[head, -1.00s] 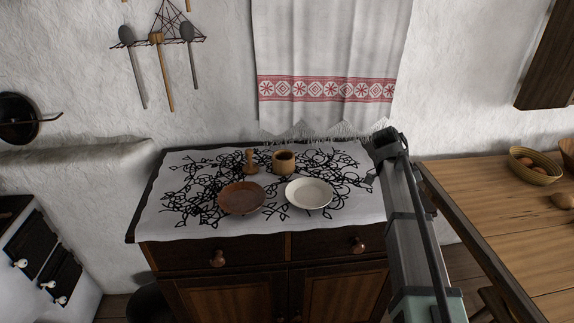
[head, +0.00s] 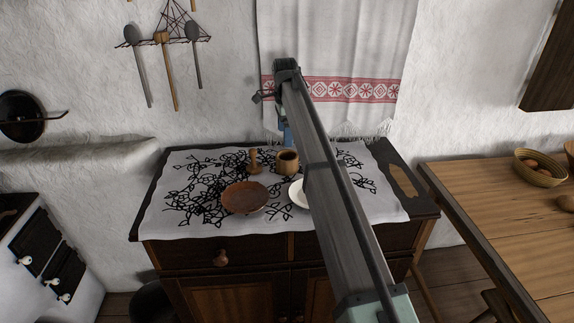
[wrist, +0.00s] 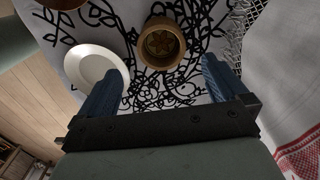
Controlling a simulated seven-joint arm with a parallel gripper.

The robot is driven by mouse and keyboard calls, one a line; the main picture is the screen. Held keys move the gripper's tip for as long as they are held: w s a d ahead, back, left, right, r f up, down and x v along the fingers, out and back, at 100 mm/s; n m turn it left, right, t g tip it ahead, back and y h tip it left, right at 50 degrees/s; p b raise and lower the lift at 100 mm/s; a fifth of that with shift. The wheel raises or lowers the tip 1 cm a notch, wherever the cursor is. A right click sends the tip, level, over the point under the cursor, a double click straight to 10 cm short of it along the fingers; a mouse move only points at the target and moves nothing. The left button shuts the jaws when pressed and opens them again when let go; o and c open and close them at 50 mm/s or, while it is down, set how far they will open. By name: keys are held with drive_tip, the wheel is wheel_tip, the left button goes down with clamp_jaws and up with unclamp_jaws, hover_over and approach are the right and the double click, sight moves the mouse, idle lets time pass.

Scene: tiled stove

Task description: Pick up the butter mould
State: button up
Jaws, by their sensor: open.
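A small round wooden cup (head: 288,162), which looks like the butter mould, stands upright on the white patterned cloth. In the wrist view the cup (wrist: 161,43) shows from above, with a star-like relief inside. It lies ahead of and between the fingers, apart from both. A turned wooden piece with a knob (head: 254,162) stands just left of it. My gripper (wrist: 160,65) is open and empty, its two blue fingers spread wide. In the head view a blue finger (head: 287,136) shows above and behind the cup; my arm hides the rest.
A brown plate (head: 244,197) and a white plate (head: 296,194), partly hidden by my arm, lie in front of the cup. A fringed towel (head: 345,60) hangs on the wall behind. A wooden table (head: 500,205) with a basket (head: 538,167) stands at right.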

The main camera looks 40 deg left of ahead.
sight(287, 162)
wheel_tip(287, 162, down, 7)
drive_tip(key=shift+f, duration=0.1)
drive_tip(key=shift+w+d+f, duration=0.1)
drive_tip(key=shift+w+f, duration=0.05)
drive_tip(key=shift+f, duration=1.2)
drive_tip(key=shift+w+d+f, duration=0.1)
drive_tip(key=shift+w+f, duration=0.05)
drive_tip(key=shift+f, duration=1.15)
drive_tip(key=shift+c, duration=0.4)
drive_tip(key=c, duration=0.9)
